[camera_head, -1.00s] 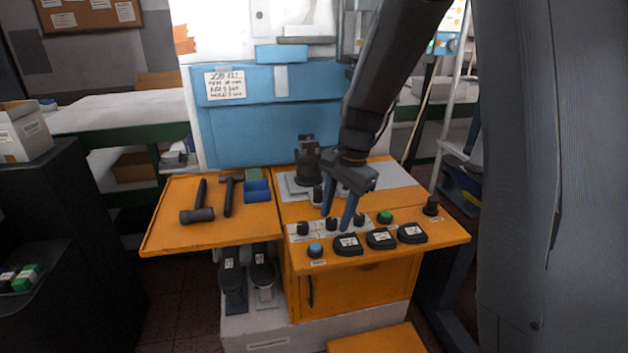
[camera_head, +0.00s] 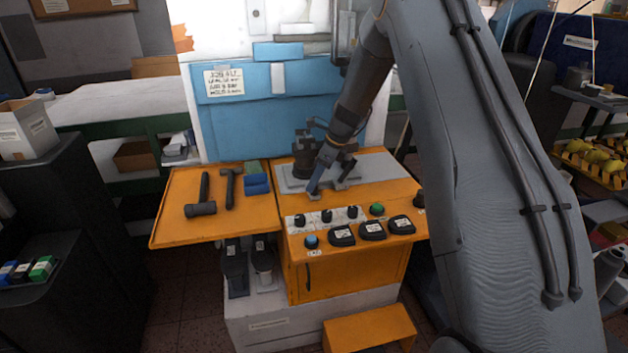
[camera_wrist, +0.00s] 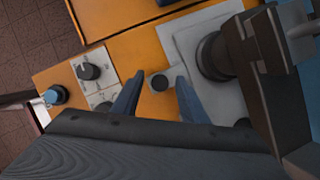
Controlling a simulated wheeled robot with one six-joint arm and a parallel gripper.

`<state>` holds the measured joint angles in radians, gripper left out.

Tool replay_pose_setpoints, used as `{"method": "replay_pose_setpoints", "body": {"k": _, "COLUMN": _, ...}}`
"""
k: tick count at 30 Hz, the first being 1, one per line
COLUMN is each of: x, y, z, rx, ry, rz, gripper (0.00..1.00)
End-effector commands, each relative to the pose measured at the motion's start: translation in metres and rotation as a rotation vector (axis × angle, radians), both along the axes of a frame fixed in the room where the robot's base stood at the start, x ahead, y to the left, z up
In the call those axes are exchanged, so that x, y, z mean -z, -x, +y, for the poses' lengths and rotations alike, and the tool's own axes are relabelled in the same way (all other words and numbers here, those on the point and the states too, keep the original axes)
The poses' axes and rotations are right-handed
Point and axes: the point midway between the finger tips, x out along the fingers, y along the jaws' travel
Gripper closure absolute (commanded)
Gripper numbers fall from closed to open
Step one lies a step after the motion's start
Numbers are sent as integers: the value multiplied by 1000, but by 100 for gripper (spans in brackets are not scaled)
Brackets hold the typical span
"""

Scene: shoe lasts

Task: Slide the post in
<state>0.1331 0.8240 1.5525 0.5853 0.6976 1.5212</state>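A small dark round-topped post (camera_wrist: 160,82) stands on the orange bench top at the edge of a light grey plate, in the wrist view. My gripper (camera_wrist: 160,80) is open, its two blue fingers on either side of the post with a gap to each. In the head view my gripper (camera_head: 328,186) is low over the front of the grey plate (camera_head: 290,184), and the post cannot be made out there. A dark upright fixture (camera_head: 304,160) stands on the plate behind my gripper; its round base (camera_wrist: 212,57) shows in the wrist view.
A row of knobs, a green button (camera_head: 377,209), a blue button (camera_head: 311,241) and black pads (camera_head: 372,230) line the front of the orange bench. The blue panel (camera_head: 240,130) closes off the back.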

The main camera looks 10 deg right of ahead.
Motion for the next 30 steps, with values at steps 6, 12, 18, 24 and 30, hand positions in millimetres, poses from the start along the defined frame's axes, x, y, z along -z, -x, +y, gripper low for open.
{"method": "replay_pose_setpoints", "body": {"k": 6, "x": 13, "y": -3, "z": 5, "rx": -1, "ry": 2, "rz": -1, "gripper": 60}}
{"method": "replay_pose_setpoints", "body": {"k": 12, "x": 15, "y": -3, "z": 6, "rx": -1, "ry": 1, "rz": -1, "gripper": 60}}
{"method": "replay_pose_setpoints", "body": {"k": 18, "x": 15, "y": -3, "z": 5, "rx": -1, "ry": 1, "rz": -1, "gripper": 80}}
{"method": "replay_pose_setpoints", "body": {"k": 24, "x": 15, "y": -3, "z": 5, "rx": -1, "ry": 2, "rz": -1, "gripper": 100}}
{"method": "replay_pose_setpoints", "body": {"k": 30, "x": 15, "y": -3, "z": 6, "rx": -9, "ry": 2, "rz": -2, "gripper": 100}}
